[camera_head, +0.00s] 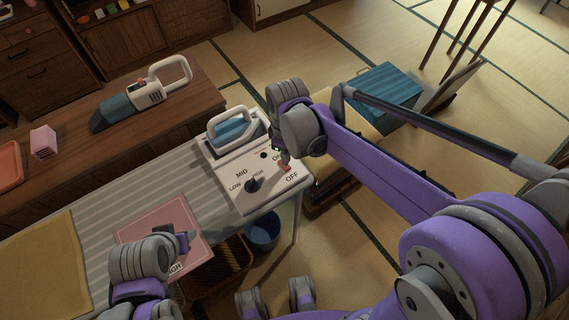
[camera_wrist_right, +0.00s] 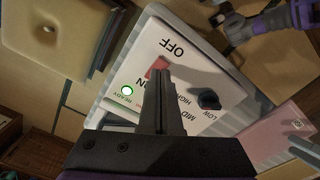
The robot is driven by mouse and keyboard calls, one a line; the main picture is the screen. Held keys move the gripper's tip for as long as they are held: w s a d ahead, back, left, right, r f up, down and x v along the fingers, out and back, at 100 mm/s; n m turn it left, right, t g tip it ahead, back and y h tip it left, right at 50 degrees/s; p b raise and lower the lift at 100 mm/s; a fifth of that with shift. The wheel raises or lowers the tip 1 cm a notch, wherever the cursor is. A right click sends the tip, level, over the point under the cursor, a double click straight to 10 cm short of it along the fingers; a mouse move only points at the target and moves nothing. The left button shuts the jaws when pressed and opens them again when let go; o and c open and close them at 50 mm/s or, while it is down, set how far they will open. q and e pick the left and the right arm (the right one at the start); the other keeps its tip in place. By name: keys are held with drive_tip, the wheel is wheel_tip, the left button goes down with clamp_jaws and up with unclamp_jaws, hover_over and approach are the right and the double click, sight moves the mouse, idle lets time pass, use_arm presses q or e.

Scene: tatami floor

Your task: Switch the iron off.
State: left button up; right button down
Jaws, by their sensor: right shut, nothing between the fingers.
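The iron (camera_head: 235,130), white with a blue body, rests on a white base with a sloping control panel (camera_head: 238,190). The panel has a dark dial (camera_head: 252,185) marked LOW, MID and HIGH, and a red switch (camera_head: 287,167) between the ON and OFF labels. The red switch (camera_wrist_right: 156,68) shows in the right wrist view, partly hidden by my fingers.
The base stands at the end of a striped ironing board (camera_head: 95,215), with a pink board (camera_head: 140,228) and a yellow cloth (camera_head: 40,262) on it. A handheld vacuum (camera_head: 140,95) lies on the wooden counter behind. A blue bucket (camera_head: 263,232) stands below.

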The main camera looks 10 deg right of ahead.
use_arm(q)
drive_tip(key=shift+s+f+b, duration=0.2)
drive_tip(key=shift+f+b, duration=0.6)
drive_tip(key=shift+f, duration=0.05)
use_arm(e)
drive_tip(key=shift+f, duration=1.15)
drive_tip(key=shift+r, duration=0.1)
drive_tip(key=shift+r+p, duration=2.3)
drive_tip(key=shift+r, duration=1.15)
use_arm(q)
drive_tip(key=r, duration=0.2)
drive_tip(key=w+r, duration=0.1)
drive_tip(key=r, duration=0.2)
drive_tip(key=shift+w+r, duration=0.15)
drive_tip(key=shift+w, duration=0.05)
use_arm(e)
drive_tip(key=s+d+m+t, duration=0.2)
drive_tip(key=s+d+m, duration=0.1)
drive_tip(key=s+m, duration=0.2)
drive_tip(key=s+d+m+t, duration=0.3)
drive_tip(key=s+m, duration=0.2)
drive_tip(key=s, duration=0.4)
drive_tip(key=shift+d+f, duration=0.3)
drive_tip(key=shift+f, duration=0.1)
